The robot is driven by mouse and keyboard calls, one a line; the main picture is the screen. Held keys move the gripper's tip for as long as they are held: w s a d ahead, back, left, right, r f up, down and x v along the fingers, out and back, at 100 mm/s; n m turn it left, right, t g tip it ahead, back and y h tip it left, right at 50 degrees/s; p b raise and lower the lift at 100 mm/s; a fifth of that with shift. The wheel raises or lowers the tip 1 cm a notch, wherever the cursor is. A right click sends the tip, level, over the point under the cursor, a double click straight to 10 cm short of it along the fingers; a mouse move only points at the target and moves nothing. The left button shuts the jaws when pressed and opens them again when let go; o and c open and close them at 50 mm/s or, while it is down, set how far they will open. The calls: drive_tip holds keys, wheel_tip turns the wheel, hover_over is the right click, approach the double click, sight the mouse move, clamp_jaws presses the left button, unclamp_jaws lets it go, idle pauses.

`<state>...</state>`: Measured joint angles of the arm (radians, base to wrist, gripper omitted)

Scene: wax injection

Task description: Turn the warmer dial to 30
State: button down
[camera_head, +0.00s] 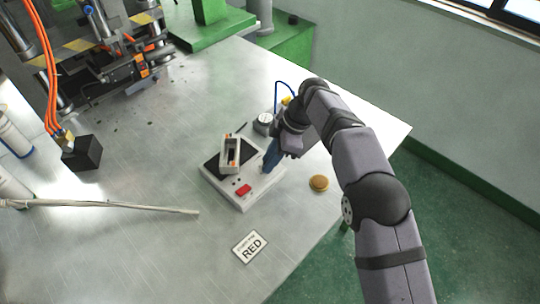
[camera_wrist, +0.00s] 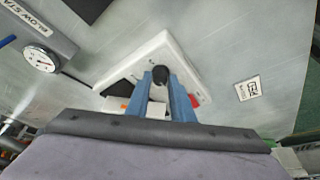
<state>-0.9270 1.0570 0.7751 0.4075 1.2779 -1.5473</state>
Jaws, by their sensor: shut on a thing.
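The warmer (camera_head: 240,203) is a flat white box on the metal table with a dark top plate and a red switch (camera_head: 244,190). In the wrist view its white edge (camera_wrist: 125,60) shows behind my fingers. My gripper (camera_head: 270,160) reaches down to the warmer's right side with its blue fingers. In the wrist view the blue fingers (camera_wrist: 160,84) are closed around a small black knob (camera_wrist: 160,73), which looks like the dial. The dial's scale and its setting cannot be read. In the head view the dial is hidden by my gripper.
A metal box (camera_head: 231,152) rests on the warmer. A round gauge (camera_wrist: 40,60) on a grey unit stands behind it. A pale rod (camera_head: 120,206) lies to the left.

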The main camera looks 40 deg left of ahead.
idle(0.4)
drive_tip(key=c, duration=1.6)
unclamp_jaws()
drive_tip(key=shift+o, duration=0.2)
drive_tip(key=b+v, duration=0.1)
drive_tip(key=v, duration=0.6)
drive_tip(key=shift+r, duration=0.1)
